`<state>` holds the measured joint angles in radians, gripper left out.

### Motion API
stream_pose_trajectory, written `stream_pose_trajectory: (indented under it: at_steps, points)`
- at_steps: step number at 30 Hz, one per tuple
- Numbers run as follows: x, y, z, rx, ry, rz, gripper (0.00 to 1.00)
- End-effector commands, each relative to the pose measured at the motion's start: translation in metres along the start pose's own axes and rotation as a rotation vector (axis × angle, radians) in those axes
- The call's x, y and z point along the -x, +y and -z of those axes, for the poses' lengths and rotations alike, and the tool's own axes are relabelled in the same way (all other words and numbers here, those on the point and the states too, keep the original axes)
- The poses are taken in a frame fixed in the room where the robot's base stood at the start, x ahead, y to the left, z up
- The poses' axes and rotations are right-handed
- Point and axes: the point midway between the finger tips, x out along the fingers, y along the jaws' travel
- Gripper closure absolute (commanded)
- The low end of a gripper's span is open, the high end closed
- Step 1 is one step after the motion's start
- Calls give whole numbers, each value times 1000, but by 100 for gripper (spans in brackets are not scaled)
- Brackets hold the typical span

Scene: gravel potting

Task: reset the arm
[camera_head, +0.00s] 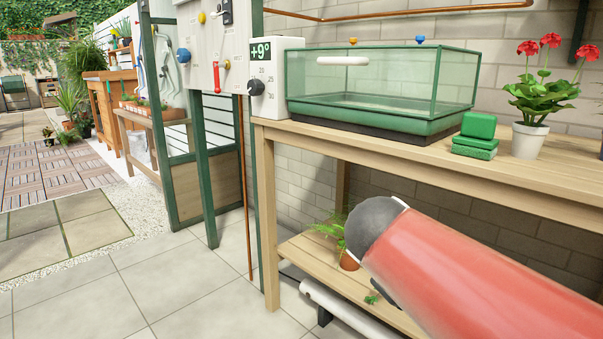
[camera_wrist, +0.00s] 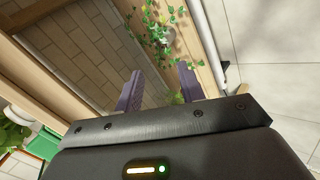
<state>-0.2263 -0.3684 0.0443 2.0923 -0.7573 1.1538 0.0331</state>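In the wrist view my gripper (camera_wrist: 160,90) has its two purple-grey fingers standing apart, with a clear gap and nothing between them. A trailing leafy plant (camera_wrist: 160,30) shows beyond the fingertips, apart from them. In the head view a red section of my arm with a dark rounded end (camera_head: 480,275) reaches in from the lower right, in front of the wooden bench (camera_head: 420,150). My gripper's fingers are not in the head view.
On the bench stand a green glass tank (camera_head: 385,90), a white thermostat box (camera_head: 277,80), green blocks (camera_head: 475,135) and a potted red flower (camera_head: 530,140). A potted fern (camera_head: 348,260) is on the lower shelf (camera_head: 310,265). The paved floor at left (camera_head: 150,280) is clear.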

Motion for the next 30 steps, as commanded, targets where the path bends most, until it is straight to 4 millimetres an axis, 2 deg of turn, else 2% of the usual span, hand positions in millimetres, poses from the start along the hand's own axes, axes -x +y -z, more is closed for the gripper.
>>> stream_pose_trajectory:
  at_steps: [1, 3, 6, 14, 15, 27, 30]
  points:
    - [-4, -18, -26, -75, 4, 90, 61]
    - [-7, -43, -48, -170, 16, 204, 61]
    - [-8, -74, -70, -299, 39, 335, 61]
    - [-3, -134, -100, -616, 109, 580, 61]
    - [12, -118, -94, -602, 107, 576, 61]
    - [77, -54, -78, -594, 103, 573, 61]
    - [88, -43, -75, -593, 103, 573, 61]
